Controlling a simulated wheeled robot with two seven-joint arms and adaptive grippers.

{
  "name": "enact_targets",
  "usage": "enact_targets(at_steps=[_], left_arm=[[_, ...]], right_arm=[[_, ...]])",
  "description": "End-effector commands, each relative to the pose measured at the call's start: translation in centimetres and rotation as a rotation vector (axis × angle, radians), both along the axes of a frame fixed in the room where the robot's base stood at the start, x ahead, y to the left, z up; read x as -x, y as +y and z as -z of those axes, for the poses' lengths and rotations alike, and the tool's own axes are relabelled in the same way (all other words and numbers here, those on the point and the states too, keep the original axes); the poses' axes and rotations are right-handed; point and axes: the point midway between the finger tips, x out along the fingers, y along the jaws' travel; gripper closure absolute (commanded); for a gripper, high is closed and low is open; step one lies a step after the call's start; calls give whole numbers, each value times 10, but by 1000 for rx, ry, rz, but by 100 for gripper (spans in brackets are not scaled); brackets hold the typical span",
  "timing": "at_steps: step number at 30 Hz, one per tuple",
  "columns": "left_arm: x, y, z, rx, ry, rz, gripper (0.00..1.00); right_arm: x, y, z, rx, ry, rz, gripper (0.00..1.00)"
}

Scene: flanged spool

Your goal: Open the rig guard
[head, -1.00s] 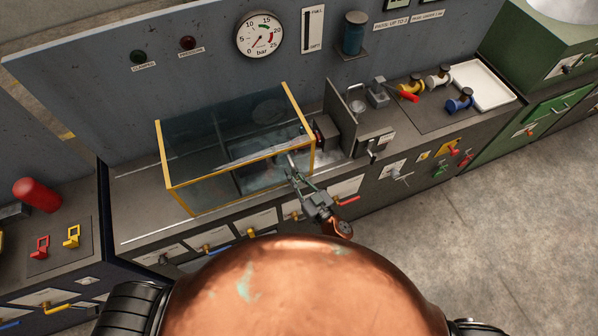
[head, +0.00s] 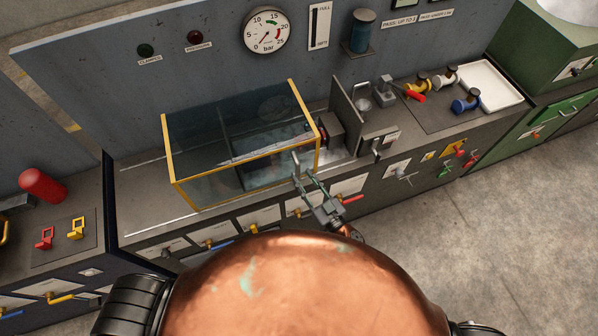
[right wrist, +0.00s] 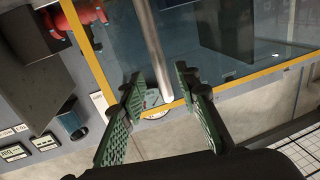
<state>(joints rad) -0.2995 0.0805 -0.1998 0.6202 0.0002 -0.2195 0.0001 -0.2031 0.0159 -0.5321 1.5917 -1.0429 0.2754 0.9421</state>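The rig guard (head: 200,146) is a clear box with a yellow frame, standing down over the rig on the bench; it looks closed. It also shows in the right wrist view, where its yellow edge (right wrist: 262,73) crosses the picture. A grey bar (right wrist: 150,38) runs along the guard there, and its end lies between my fingers as seen. My right gripper (head: 304,182) is at the guard's front right side. In the right wrist view the gripper (right wrist: 158,82) has its two green padded fingers apart. I cannot tell whether they touch the bar. My left gripper is not in view.
A dark block (head: 330,129) and an upright grey plate (head: 344,112) stand right of the guard. Colored spools (head: 466,102) and a white tray (head: 490,82) lie further right. A pressure gauge (head: 267,30) is on the back panel. The floor at right is clear.

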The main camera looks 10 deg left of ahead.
Motion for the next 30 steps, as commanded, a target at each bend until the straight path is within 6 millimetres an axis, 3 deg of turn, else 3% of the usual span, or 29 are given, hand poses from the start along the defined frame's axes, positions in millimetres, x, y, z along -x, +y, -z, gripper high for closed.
enact_targets(at_steps=[3, 10, 25, 28, 30], left_arm=[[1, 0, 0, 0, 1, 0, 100], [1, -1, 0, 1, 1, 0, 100], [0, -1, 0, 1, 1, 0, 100], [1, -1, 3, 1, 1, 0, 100], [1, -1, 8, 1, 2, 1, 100]], right_arm=[[22, -18, 1, 3, 2, 0, 70], [50, -42, 0, 1, 1, -1, 70], [59, -50, 1, 1, 0, 0, 70], [56, -57, 19, 14, 24, 17, 70], [51, -70, 52, 39, 66, 50, 70]])
